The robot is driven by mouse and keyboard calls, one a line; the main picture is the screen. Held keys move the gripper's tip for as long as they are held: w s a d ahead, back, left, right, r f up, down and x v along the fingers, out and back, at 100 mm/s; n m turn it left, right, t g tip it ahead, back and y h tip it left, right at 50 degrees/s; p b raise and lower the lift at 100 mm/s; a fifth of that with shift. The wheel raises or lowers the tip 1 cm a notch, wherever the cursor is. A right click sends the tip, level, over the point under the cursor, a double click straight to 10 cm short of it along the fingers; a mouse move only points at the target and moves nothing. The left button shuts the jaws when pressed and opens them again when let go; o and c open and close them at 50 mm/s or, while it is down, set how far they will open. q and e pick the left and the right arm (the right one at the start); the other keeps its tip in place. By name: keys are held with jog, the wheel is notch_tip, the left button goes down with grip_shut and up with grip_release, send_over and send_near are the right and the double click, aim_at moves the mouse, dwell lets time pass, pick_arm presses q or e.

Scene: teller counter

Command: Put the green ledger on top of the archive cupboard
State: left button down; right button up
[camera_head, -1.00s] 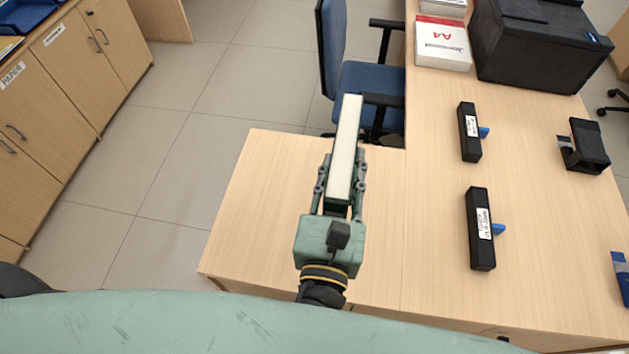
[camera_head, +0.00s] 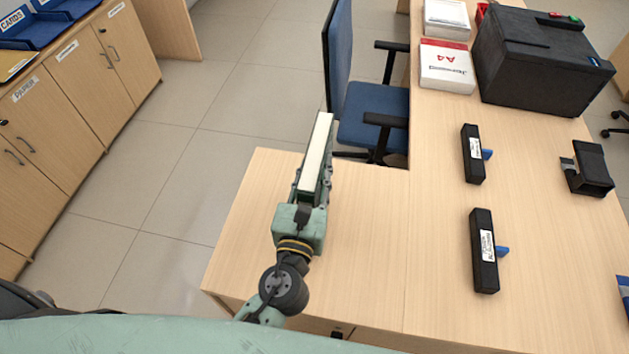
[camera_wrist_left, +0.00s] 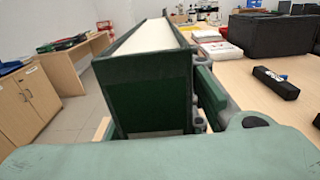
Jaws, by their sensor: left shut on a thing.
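The green ledger (camera_wrist_left: 148,92) is held upright in my left gripper (camera_head: 311,180), its pale page edge facing up in the head view (camera_head: 316,152). The gripper is shut on the ledger and holds it over the near left part of the desk. The left wrist view shows the ledger's dark green end close up. Light wood cupboards (camera_head: 70,90) with labelled doors stand at the left in the head view; they also show in the left wrist view (camera_wrist_left: 30,98). I cannot tell which is the archive cupboard. My right gripper is not in view.
Blue trays (camera_head: 35,35) sit on the cupboards. The desk (camera_head: 365,240) carries two black label-bearing items (camera_head: 484,262), a hole punch (camera_head: 590,168), A4 paper packs (camera_head: 446,72) and a black box (camera_head: 540,65). A blue chair (camera_head: 370,130) stands behind the desk. Floor lies between desk and cupboards.

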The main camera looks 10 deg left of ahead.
pick_arm(q)
jog(key=shift+f+b, duration=0.3)
jog(key=shift+f, duration=1)
jog(key=c, duration=1.7)
grip_release()
jog(key=shift+f, duration=0.15)
jog(key=shift+c, duration=0.2)
jog(key=o, duration=0.4)
jog(key=shift+c, duration=0.2)
